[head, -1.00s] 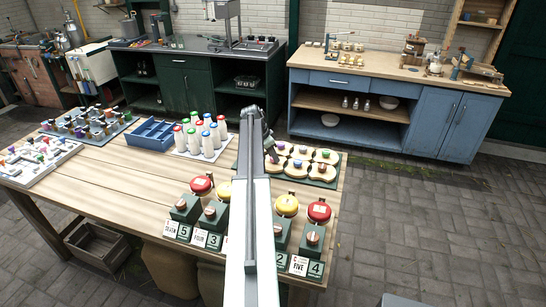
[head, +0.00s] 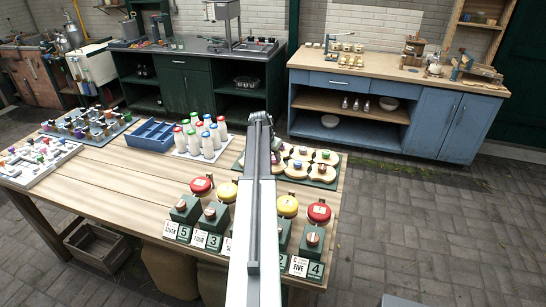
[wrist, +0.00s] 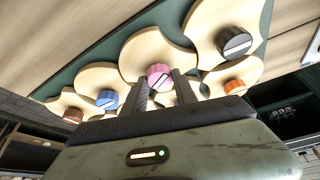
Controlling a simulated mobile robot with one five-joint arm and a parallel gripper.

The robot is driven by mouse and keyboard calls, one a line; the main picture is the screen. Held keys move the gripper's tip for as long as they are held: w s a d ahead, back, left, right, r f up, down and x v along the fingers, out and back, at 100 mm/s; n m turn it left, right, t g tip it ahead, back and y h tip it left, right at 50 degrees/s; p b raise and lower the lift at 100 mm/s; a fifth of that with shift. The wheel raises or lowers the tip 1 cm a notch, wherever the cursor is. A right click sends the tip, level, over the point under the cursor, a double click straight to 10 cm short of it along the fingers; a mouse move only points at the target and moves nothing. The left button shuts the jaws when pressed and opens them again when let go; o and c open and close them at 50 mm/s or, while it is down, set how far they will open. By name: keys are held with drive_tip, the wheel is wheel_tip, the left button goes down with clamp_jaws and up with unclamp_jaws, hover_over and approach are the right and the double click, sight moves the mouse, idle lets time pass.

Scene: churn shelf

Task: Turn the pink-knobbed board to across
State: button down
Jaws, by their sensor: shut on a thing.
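The pink knob (wrist: 157,74) sits on a pale wooden board (wrist: 143,50) with curved cut-outs, in the wrist view. My gripper (wrist: 160,82) is at the pink knob, with one dark finger on each side of it, shut on it. In the head view my arm hides the pink knob and my fingers. The green base plate (head: 318,183) with several such boards stands at the right end of the table. The white mark on the pink knob runs at a slant in the wrist view.
Neighbouring boards have a blue knob (wrist: 107,99), a grey knob (wrist: 234,42), an orange knob (wrist: 234,87) and a brown knob (wrist: 72,117), all close to my fingers. Coloured-capped bottles (head: 205,138) stand left of the plate. Red and yellow domed devices (head: 287,205) stand in front.

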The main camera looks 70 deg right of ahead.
sight(278, 167)
drive_tip(key=n, duration=0.2)
drive_tip(key=n+t, duration=0.1)
drive_tip(key=n, duration=0.1)
drive_tip(key=n+t, duration=0.1)
drive_tip(key=n, duration=0.1)
drive_tip(key=shift+s, duration=0.25)
drive_tip(key=n+t, duration=0.1)
drive_tip(key=n, duration=0.2)
drive_tip(key=n+t+y, duration=0.1)
drive_tip(key=n, duration=0.2)
drive_tip(key=shift+s+d, duration=0.1)
drive_tip(key=shift+d, duration=0.05)
drive_tip(key=shift+y, duration=0.3)
drive_tip(key=c, duration=1)
unclamp_jaws()
drive_tip(key=p+v, duration=0.7)
drive_tip(key=shift+s+a+r, duration=0.2)
drive_tip(key=shift+r, duration=0.1)
